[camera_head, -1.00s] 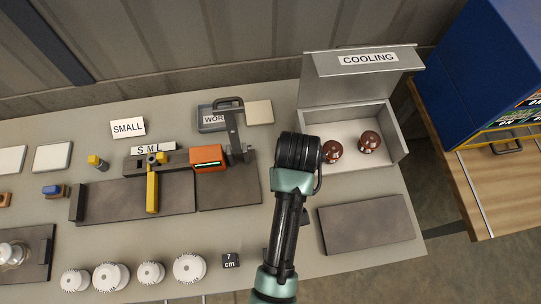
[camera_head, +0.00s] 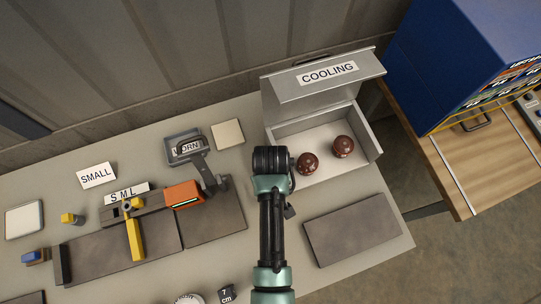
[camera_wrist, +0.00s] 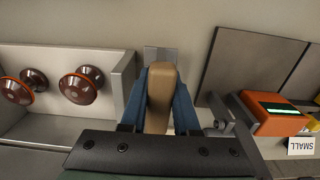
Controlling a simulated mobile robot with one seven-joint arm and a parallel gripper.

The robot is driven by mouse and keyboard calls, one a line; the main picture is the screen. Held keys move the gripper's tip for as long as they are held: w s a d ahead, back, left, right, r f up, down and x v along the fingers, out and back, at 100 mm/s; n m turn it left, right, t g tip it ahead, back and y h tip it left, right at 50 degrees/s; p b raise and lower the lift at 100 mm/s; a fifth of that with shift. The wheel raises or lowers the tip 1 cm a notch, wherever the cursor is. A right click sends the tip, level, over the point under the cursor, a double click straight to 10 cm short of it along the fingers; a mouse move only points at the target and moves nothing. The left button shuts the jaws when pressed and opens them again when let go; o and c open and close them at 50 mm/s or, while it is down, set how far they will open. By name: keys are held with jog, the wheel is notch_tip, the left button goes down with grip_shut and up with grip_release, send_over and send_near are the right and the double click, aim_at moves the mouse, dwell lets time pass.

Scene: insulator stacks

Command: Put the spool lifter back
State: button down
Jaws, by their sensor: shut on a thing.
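My gripper (camera_wrist: 163,76) is shut on a tan, rounded handle in the wrist view, which I take to be the spool lifter (camera_wrist: 160,105). The handle sits between the two blue fingers. A small grey plate (camera_wrist: 160,56) shows just beyond it; I cannot tell whether it belongs to the lifter or lies below. In the head view my arm hides the fingers and the lifter. The arm's end is over the bench, just left of the front of the cooling box and the dark plate.
The open cooling box (camera_head: 274,141) holds two brown insulators (camera_head: 343,147). A bare dark plate (camera_head: 352,228) lies in front. Left are an orange device (camera_head: 184,195), a tray labelled WORN (camera_head: 172,158), a pale tile (camera_head: 227,133) and a yellow-armed S M L gauge (camera_head: 134,238). A blue cabinet (camera_head: 440,60) stands right.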

jog(key=shift+f, duration=1.75)
jog(key=shift+f, duration=0.2)
jog(key=c, duration=0.7)
grip_release()
jog(key=shift+r, duration=0.1)
jog(key=shift+o, duration=0.2)
jog(key=shift+r, duration=0.1)
notch_tip(320, 180, up, 12)
jog(key=shift+r, duration=0.1)
